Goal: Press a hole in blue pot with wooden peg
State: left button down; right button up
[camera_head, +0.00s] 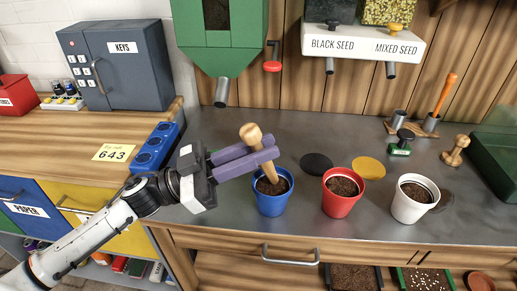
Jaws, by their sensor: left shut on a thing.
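The blue pot (272,203) stands on the grey metal worktop and holds dark soil. My left gripper (262,158) comes in from the left and is shut on the wooden peg (251,135). The peg is tilted slightly, its round knob above the purple fingers and its shaft pointing down into the mouth of the blue pot. The shaft's lower end is at the soil in the picture; I cannot tell how deep it reaches. My right gripper is not in view.
A red pot (339,199) and a white pot (410,206), both with soil, stand right of the blue pot. A black disc (316,163) and a yellow disc (368,167) lie behind them. Another wooden piece (455,152) stands at right. A green hopper (221,50) hangs above.

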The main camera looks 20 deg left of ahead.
pick_arm(q)
jog(key=shift+f+b, duration=0.45)
jog(key=shift+f, duration=0.35)
dwell(1.1)
jog(key=shift+r+p, duration=0.95)
jog(key=shift+p, duration=0.1)
jog(key=shift+r+p, duration=0.35)
jog(key=shift+r, duration=0.05)
jog(key=shift+r+p, duration=0.6)
jog(key=shift+p, duration=0.05)
notch_tip(320, 180, up, 3)
jog(key=p, duration=0.3)
jog(key=shift+r, duration=0.2)
jog(key=shift+f, duration=0.1)
jog(key=shift+r, duration=3.05)
